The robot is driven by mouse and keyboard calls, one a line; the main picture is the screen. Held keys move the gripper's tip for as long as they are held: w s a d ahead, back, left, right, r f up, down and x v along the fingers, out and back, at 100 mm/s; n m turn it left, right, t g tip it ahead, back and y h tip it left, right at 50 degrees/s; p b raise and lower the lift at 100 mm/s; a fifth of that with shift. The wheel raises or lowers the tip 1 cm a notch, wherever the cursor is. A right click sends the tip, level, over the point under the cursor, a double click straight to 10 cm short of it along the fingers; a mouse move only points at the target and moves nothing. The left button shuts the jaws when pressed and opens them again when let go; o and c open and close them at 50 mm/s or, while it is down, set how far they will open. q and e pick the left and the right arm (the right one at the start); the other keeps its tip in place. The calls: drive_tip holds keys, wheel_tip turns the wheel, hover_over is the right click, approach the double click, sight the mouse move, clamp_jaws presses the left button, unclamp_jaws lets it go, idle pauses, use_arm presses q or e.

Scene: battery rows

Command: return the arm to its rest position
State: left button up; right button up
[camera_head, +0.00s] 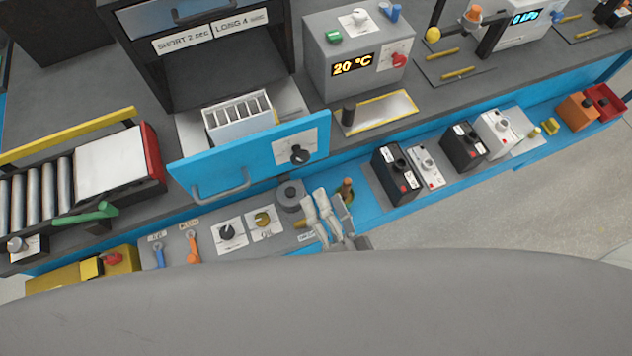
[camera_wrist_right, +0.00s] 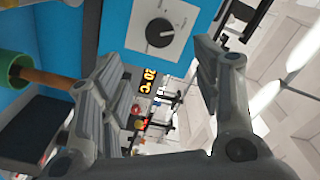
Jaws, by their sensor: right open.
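My right gripper (camera_head: 328,212) is at the front edge of the bench in the head view, below the blue drawer front. In the right wrist view my right gripper (camera_wrist_right: 160,80) shows its two fingers spread apart with nothing between them. Beyond them are a blue panel with a black knob (camera_wrist_right: 160,32) and a temperature display. My left gripper is not in view.
A blue drawer front (camera_head: 250,152) stands out with a white slotted rack (camera_head: 237,118) behind it. A grey cylinder (camera_head: 290,194) and a brown-handled item (camera_head: 347,188) are close to my right gripper. Battery-like boxes (camera_head: 396,172) stand to the right. Floor (camera_head: 540,200) is clear at the right.

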drive_tip(key=shift+s+d, duration=0.15)
drive_tip(key=shift+s, duration=0.4)
